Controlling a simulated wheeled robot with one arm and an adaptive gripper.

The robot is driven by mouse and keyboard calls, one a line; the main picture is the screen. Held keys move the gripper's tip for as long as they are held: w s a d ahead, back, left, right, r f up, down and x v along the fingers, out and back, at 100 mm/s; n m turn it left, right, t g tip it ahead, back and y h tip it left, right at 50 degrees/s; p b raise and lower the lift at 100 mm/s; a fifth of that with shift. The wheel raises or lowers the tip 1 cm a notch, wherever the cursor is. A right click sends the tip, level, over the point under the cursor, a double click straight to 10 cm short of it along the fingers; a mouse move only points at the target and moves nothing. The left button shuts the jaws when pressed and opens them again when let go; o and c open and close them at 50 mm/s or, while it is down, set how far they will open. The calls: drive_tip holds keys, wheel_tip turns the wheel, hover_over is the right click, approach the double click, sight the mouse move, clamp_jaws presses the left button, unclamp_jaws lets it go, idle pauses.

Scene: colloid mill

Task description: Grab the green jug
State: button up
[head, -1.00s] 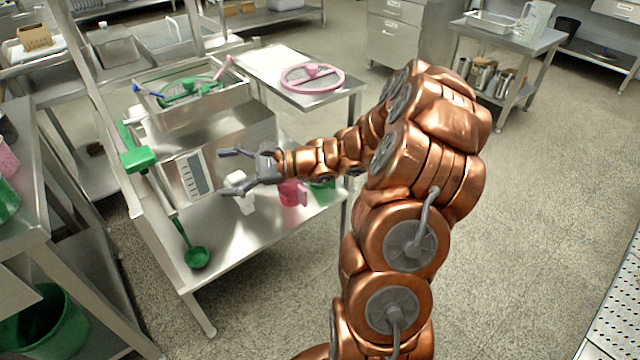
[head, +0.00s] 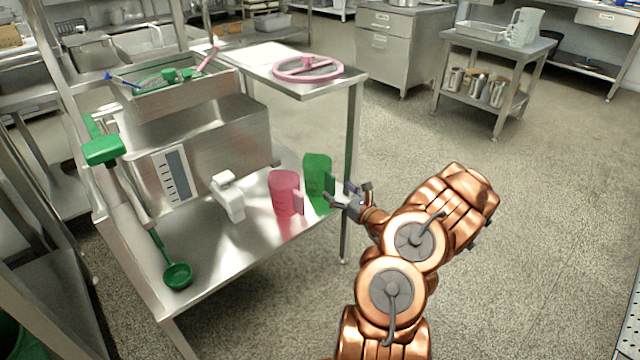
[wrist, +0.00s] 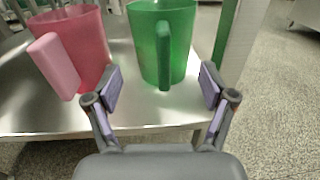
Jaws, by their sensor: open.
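The green jug (head: 317,176) stands upright on the steel table, near its right edge. In the wrist view the green jug (wrist: 178,50) stands ahead, its handle facing me, between the lines of my two fingers. My gripper (head: 348,196) is open and empty, just right of and in front of the jug. The wrist view shows my gripper's fingertips (wrist: 155,88) spread apart, with the jug's handle between them or slightly beyond; I cannot tell the exact depth. Nothing is held.
A pink jug (head: 284,192) stands close left of the green one, its handle (wrist: 55,66) toward my left finger. A white object (head: 229,197) and a green ladle (head: 177,273) are farther left. A table leg (head: 353,150) rises behind my gripper. Floor to the right is clear.

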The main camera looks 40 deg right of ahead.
sight(326, 181)
drive_tip(key=shift+w, duration=0.85)
drive_tip(key=shift+w+d+f+b, duration=0.15)
drive_tip(key=shift+w+d+b, duration=0.1)
drive_tip(key=shift+w+b, duration=0.55)
drive_tip(key=shift+w+d+f+b, duration=0.2)
drive_tip(key=shift+w+b, duration=0.3)
drive_tip(key=shift+w, duration=0.6)
drive_tip(key=shift+w+d+r, duration=0.1)
drive_tip(key=shift+w+r, duration=0.15)
drive_tip(key=shift+w, duration=0.45)
clamp_jaws()
